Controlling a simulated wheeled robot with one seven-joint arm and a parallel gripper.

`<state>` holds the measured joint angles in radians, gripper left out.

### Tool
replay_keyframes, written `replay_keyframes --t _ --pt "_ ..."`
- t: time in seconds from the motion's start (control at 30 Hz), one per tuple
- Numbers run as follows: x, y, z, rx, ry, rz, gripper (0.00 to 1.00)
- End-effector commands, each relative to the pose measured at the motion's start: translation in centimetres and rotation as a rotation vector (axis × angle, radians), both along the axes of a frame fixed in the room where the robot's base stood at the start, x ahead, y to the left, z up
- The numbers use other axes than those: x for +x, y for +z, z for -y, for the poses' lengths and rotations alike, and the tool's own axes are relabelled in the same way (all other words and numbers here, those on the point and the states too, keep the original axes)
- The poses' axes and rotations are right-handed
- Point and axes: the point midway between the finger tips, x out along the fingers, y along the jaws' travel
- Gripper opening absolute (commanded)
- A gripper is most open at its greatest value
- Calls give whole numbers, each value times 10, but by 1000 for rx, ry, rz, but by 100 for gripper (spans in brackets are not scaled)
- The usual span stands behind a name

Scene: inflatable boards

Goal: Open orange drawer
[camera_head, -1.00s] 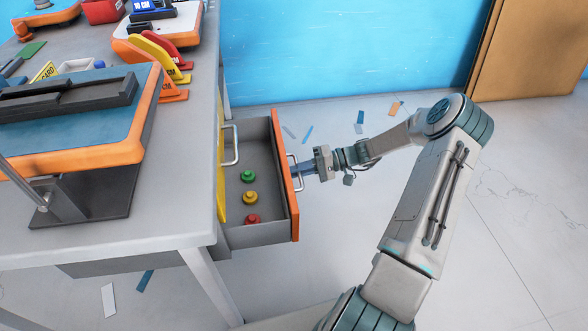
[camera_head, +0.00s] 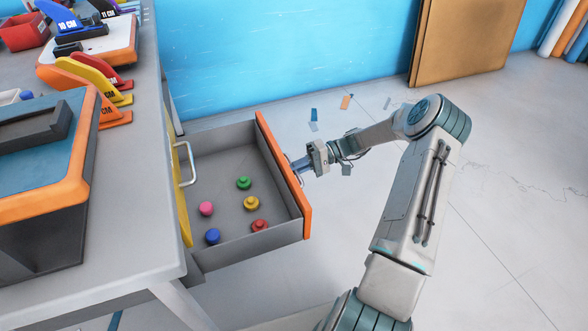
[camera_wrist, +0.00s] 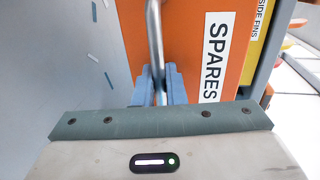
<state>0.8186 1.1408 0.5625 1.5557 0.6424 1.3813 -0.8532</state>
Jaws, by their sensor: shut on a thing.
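The orange drawer (camera_head: 281,172) stands well out from the workbench, with its grey inside open to view. Several small coloured knobs lie on its floor, including a pink one (camera_head: 206,208), a blue one (camera_head: 212,236) and a red one (camera_head: 259,225). My gripper (camera_head: 300,164) is at the outer side of the orange front. In the wrist view, the blue fingers (camera_wrist: 158,86) are shut on the metal handle (camera_wrist: 154,40). The orange front there bears a "SPARES" label (camera_wrist: 216,55).
A yellow drawer front (camera_head: 182,190) with a metal handle (camera_head: 188,163) is behind the open drawer. The workbench (camera_head: 135,215) at left holds boards and coloured fins (camera_head: 100,85). The floor to the right is mostly clear, with small scraps.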

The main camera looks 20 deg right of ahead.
Motion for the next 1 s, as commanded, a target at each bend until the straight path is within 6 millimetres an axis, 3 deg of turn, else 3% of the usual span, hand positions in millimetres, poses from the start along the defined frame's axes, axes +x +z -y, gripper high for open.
replay_keyframes --t 0.07,0.1,0.37,0.53,1.0 --pt "0 0 1 0 -3 2 0" --pt "0 0 1 0 -3 2 15" --pt "0 0 2 0 -3 1 15" --pt "2 3 13 -1 -5 1 15" --pt "10 22 111 -2 -5 1 15"
